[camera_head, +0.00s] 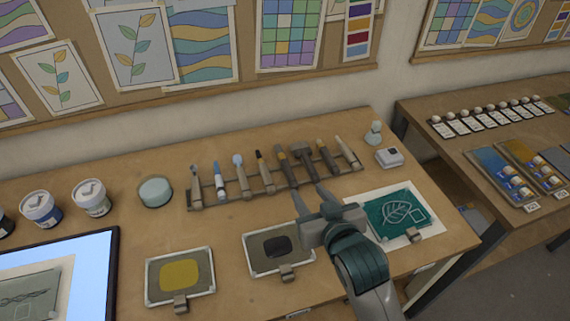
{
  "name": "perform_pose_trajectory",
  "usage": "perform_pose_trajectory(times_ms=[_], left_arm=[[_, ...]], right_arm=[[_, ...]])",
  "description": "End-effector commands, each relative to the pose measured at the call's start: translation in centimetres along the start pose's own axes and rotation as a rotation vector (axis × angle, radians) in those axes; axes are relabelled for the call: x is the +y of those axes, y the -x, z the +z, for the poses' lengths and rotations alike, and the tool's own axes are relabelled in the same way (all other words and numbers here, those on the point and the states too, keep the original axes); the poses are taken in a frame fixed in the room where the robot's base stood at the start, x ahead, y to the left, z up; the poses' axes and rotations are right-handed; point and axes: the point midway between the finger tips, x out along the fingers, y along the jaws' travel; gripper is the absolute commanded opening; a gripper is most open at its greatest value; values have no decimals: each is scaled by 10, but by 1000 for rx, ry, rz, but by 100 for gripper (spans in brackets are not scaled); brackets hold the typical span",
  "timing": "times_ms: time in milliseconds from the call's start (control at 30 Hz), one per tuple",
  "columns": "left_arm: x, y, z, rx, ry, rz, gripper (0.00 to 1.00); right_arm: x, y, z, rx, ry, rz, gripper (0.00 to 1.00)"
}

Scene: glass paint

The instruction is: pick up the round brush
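Several brushes and tools lie in a row on a slotted wooden rack (208,191) on the table. They include a thin brush (195,180), a blue-and-white one (218,178), one with a rounded pale-blue head (240,170), a dark-tipped one (262,169) and a wide dark-headed tool (302,151). I cannot tell for sure which is the round brush. My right gripper (309,190) is open and empty, with its fingers pointing at the rack's right half, just in front of the handles. My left gripper is not in view.
In front of the rack are a yellow paint tray (180,275), a dark paint tray (262,250) and a green leaf panel (385,215). Jars (92,197) and a round pale-green container (155,191) stand left. A small white box (389,157) is at the right.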

Motion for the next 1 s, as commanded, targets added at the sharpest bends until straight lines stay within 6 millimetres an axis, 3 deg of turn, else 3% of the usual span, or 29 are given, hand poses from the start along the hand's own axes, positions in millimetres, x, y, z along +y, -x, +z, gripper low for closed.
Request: perform_pose_trajectory(times_ms=[200, 433, 1000], left_arm=[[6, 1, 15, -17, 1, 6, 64], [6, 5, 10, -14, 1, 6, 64], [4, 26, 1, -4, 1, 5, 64]], right_arm=[[0, 0, 0, 0, 0, 0, 39], [0, -14, -1, -1, 0, 0, 39], [0, -102, -2, -1, 1, 0, 39]])
